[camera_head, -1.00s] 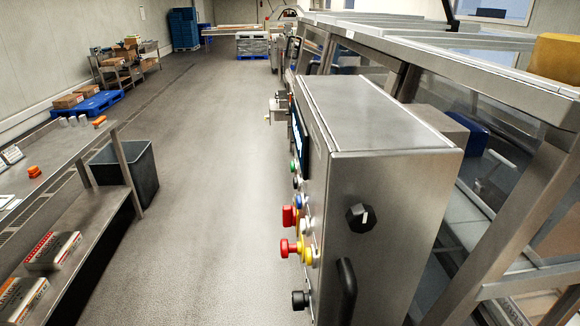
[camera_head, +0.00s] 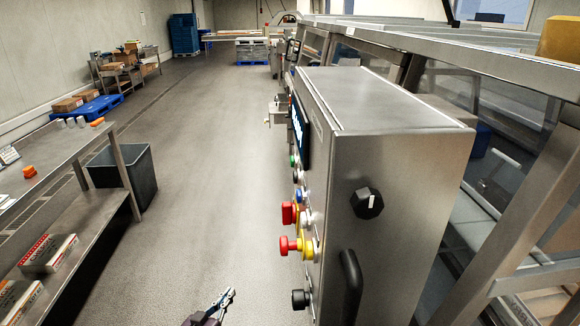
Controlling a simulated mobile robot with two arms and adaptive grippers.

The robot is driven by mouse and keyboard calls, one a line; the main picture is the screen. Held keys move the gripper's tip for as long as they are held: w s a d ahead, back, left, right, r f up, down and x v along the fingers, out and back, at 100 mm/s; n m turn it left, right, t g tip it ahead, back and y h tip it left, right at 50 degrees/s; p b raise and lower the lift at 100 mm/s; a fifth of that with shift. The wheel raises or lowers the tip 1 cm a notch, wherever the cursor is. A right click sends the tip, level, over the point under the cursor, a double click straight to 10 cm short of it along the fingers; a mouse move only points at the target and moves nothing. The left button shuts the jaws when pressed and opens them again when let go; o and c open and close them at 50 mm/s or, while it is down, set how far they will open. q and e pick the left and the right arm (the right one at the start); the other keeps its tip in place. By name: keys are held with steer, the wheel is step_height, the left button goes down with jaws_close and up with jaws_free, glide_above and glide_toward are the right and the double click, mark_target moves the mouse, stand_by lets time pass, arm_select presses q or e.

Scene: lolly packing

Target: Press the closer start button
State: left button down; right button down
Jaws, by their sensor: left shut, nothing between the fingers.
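The steel control box (camera_head: 390,160) stands right of centre, its button face turned left and seen at a steep slant. On that face are a green button (camera_head: 293,161), a blue button (camera_head: 298,193), a red switch (camera_head: 288,213), a white button (camera_head: 305,217), a red mushroom button (camera_head: 285,244) on a yellow collar, and a black knob (camera_head: 299,299). I cannot read which one is marked start. My left gripper (camera_head: 228,296) is shut and empty at the bottom edge, left of the black knob and apart from the box. My right gripper is not in view.
A black handle (camera_head: 350,286) and a black rotary knob (camera_head: 367,204) stick out from the box's near side. A steel shelf table (camera_head: 75,165) and a dark bin (camera_head: 136,172) stand at the left. The floor (camera_head: 205,180) between is clear.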

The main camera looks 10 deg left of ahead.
mark_target(292, 162)
arm_select(q)
steer(key=w+d+r+m+t+h+b, duration=0.1)
steer(key=w+r+t+h, duration=0.15)
steer(key=r, duration=0.95)
steer(key=w+d+r+m+t+h+b, duration=0.1)
steer(key=w+r+t+h, duration=0.2)
steer(key=r, duration=0.9)
steer(key=s+d+r+m+g+h, duration=0.1)
steer(key=r+m+h, duration=0.2)
steer(key=r, duration=0.7)
steer(key=s+d+r+m+g+h, duration=0.1)
steer(key=r+m+h, duration=0.3)
steer(key=r, duration=0.5)
steer(key=d+g+h, duration=0.1)
steer(key=h, duration=0.1)
steer(key=shift+s+d+r+h+b, duration=0.25)
steer(key=shift+s+r+h+b, duration=0.1)
steer(key=shift+b, duration=0.05)
steer(key=shift+d, duration=0.1)
steer(key=w+d, duration=0.2)
steer(key=d, duration=0.6)
steer(key=shift+w+d, duration=0.15)
steer(key=shift+w, duration=0.1)
steer(key=shift+d, duration=0.1)
